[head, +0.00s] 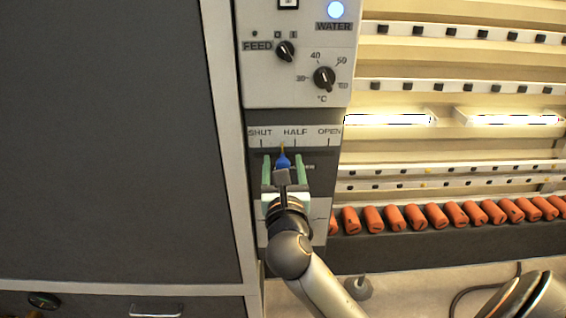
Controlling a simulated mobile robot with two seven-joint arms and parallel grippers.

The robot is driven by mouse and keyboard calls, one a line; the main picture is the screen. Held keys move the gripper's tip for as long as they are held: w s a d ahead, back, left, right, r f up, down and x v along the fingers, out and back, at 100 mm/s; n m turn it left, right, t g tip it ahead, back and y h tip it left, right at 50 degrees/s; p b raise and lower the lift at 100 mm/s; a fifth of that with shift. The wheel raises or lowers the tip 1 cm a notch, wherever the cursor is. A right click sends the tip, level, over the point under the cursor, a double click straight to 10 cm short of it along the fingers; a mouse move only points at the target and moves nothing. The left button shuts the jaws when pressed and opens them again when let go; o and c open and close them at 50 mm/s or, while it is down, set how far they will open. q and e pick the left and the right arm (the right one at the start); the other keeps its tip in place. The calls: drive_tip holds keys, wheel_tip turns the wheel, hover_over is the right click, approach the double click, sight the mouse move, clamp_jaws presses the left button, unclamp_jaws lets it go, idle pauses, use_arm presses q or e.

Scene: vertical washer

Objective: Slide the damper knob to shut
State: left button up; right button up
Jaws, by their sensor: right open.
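The damper knob (283,160) is blue with a thin yellow pointer at its top. It sits on a slot below a white scale (295,134) marked SHUT, HALF and OPEN. The pointer stands between SHUT and HALF, nearer HALF. My right gripper (283,168) is open, with one green finger on each side of the knob and a visible gap to each. I cannot tell how deep the fingers reach around it. The gripper hides part of the DAMPER label and the panel below. My left gripper is not in view.
Above the scale is a control panel with a FEED knob (285,51), a temperature knob (324,78) and a lit WATER lamp (335,10). A large dark door (110,140) is at left.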

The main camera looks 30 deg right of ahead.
drive_tip(key=shift+c, duration=0.2)
clamp_jaws()
idle(0.4)
drive_tip(key=shift+a+r, duration=0.1)
idle(0.8)
